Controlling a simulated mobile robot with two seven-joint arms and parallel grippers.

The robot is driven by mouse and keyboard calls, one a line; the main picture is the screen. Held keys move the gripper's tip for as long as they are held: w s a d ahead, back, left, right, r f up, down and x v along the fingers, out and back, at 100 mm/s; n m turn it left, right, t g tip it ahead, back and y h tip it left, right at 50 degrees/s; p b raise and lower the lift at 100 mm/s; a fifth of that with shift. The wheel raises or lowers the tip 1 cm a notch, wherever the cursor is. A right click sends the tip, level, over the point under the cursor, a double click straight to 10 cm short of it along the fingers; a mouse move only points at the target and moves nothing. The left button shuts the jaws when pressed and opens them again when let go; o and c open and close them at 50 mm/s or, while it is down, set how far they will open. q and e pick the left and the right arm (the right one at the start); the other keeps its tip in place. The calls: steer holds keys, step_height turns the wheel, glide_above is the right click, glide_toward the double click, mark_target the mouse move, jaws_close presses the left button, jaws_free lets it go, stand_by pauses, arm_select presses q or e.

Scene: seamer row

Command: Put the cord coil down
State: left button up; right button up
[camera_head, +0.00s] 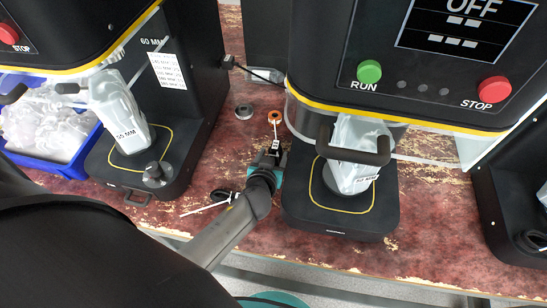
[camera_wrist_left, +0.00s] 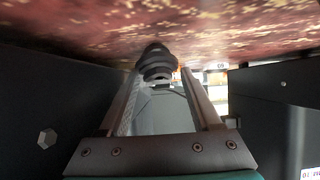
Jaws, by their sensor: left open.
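In the left wrist view a dark, ribbed coil, which looks like the cord coil (camera_wrist_left: 156,62), is at the tips of my left gripper (camera_wrist_left: 158,78). It appears to touch the red table surface, which shows at the top of that view. The gripper's two fingers stand apart around or just short of it; I cannot tell which. In the head view my left gripper (camera_head: 271,153) is low over the table, left of the right machine's base. There the coil is hard to tell from the dark fingers. My right gripper is not in view.
The worn red table (camera_head: 222,160) is partly clear between two black machines. A grey ring (camera_head: 243,111) and an orange ring (camera_head: 274,117) lie beyond the gripper. A small black item (camera_head: 221,195) and a white strip (camera_head: 204,208) lie nearer. A blue crate (camera_head: 77,164) holds clear bags.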

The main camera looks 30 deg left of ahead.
arm_select(q)
steer(key=shift+w+a+f, duration=0.1)
steer(key=shift+w+f, duration=0.05)
steer(key=shift+w, duration=0.15)
jaws_close()
stand_by(0.4)
